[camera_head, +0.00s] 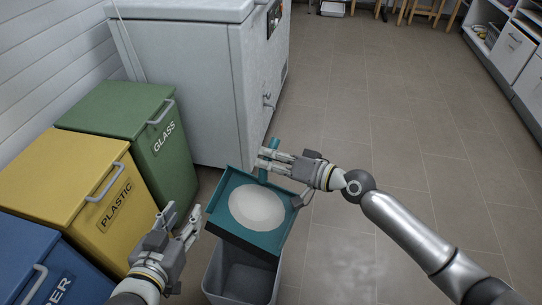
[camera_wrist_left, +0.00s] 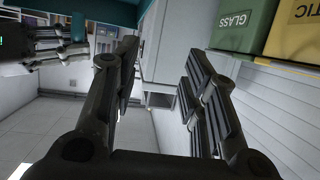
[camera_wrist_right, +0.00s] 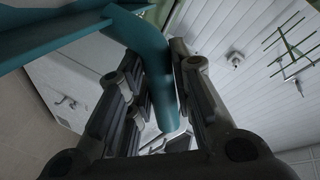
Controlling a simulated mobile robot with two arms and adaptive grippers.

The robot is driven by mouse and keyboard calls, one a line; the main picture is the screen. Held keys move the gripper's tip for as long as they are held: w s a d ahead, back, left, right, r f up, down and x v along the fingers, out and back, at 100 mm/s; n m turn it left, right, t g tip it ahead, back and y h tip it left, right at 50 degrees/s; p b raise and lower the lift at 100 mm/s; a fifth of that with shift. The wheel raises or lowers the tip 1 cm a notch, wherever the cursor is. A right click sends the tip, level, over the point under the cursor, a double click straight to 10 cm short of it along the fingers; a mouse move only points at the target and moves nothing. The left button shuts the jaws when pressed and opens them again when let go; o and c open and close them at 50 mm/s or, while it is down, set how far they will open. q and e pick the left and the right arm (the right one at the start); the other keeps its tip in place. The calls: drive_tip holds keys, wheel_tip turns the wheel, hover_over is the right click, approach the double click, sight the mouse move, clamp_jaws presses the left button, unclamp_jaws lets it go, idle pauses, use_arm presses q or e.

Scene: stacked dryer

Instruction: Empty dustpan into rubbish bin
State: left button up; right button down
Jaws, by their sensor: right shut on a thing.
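The teal dustpan (camera_head: 224,193) is in the middle of the head view, with a round heap of white material (camera_head: 257,207) in it. It is over the open grey rubbish bin (camera_head: 243,281) and covers part of its mouth. My right gripper (camera_head: 262,162) is shut on the dustpan's handle, which shows between the fingers in the right wrist view (camera_wrist_right: 155,75). My left gripper (camera_head: 184,219) is open and empty, left of the dustpan and apart from it. In the left wrist view its fingers (camera_wrist_left: 155,85) are spread with nothing between them.
Green glass (camera_head: 120,110), yellow plastic (camera_head: 55,170) and blue paper (camera_head: 25,245) bins stand in a row at left. A large white machine (camera_head: 190,60) stands behind. A pale powdery patch (camera_head: 340,260) lies on the floor right of the bin. Floor at right is open.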

sight(264, 173)
drive_tip(key=shift+s+a+r+n+p, duration=0.3)
drive_tip(key=shift+s+a+p, duration=0.15)
drive_tip(key=shift+p, duration=0.2)
drive_tip(key=shift+s+a+r+p, duration=0.2)
drive_tip(key=shift+s+a+p, duration=0.05)
drive_tip(key=shift+s+p, duration=0.35)
drive_tip(key=shift+s+a+r+n+p, duration=0.1)
drive_tip(key=shift+s+a+n+p, duration=0.15)
drive_tip(key=shift+n+p, duration=0.2)
use_arm(q)
drive_tip(key=s+a+f+g+y+p, duration=0.1)
drive_tip(key=s+a+f+g, duration=0.3)
drive_tip(key=s, duration=0.4)
drive_tip(key=s+a+f+g+y+p, duration=0.2)
drive_tip(key=s+f+g, duration=0.2)
drive_tip(key=s+g, duration=0.25)
wheel_tip(264, 173, down, 20)
drive_tip(key=s+p, duration=0.2)
drive_tip(key=p, duration=0.3)
drive_tip(key=shift+d+g, duration=0.35)
drive_tip(key=shift+g, duration=0.1)
use_arm(e)
drive_tip(key=s+a+r+n+t, duration=0.1)
drive_tip(key=s+a+n, duration=0.3)
drive_tip(key=s, duration=0.4)
drive_tip(key=shift+s+a+r+t, duration=0.15)
drive_tip(key=shift+a+r+t, duration=0.25)
drive_tip(key=shift+a, duration=0.3)
